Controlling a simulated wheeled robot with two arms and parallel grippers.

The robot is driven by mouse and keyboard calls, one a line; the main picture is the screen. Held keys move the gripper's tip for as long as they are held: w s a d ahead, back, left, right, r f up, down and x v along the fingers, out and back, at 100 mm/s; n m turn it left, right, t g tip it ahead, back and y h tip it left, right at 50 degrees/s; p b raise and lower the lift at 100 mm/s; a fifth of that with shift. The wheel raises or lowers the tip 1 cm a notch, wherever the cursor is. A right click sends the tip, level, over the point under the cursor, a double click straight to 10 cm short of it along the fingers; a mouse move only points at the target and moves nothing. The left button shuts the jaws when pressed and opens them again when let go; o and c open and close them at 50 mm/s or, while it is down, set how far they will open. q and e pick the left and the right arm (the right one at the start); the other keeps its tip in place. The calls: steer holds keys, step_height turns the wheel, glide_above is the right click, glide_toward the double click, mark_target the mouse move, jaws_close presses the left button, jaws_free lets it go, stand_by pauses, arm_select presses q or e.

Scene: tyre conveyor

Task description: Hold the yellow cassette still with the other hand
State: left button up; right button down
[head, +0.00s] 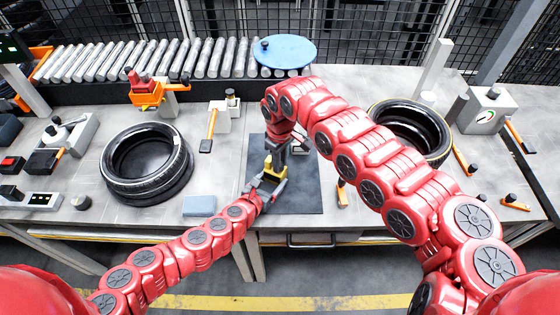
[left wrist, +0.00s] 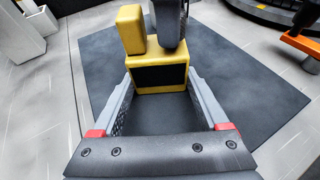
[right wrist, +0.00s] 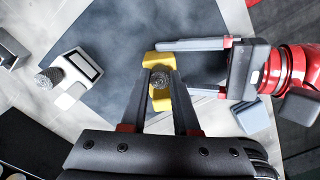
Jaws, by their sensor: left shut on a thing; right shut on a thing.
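The yellow cassette (head: 269,163) stands over the dark mat at the bench's middle. In the left wrist view the cassette (left wrist: 160,72) sits between the fingertips of my left gripper (left wrist: 160,84), which is shut on it. In the right wrist view the left gripper (right wrist: 188,68) reaches the cassette (right wrist: 158,60) from the right. My right gripper (right wrist: 162,84) comes from above, shut on a round grey knurled knob (right wrist: 162,92) at the cassette. Its fingers hide part of the cassette, and I cannot tell how the knob joins it.
The dark mat (head: 305,182) lies under both grippers. A tyre (head: 146,163) lies left and another (head: 410,130) right, behind my right arm. A blue-grey block (head: 199,206) lies near the front edge. A roller conveyor (head: 150,60) and blue disc (head: 284,51) are behind.

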steer(key=n, duration=0.5)
steer(key=shift+n, duration=0.3)
steer(key=n, duration=0.5)
steer(key=shift+n, duration=0.4)
steer(key=c, duration=0.6)
jaws_free()
steer(key=shift+c, duration=0.2)
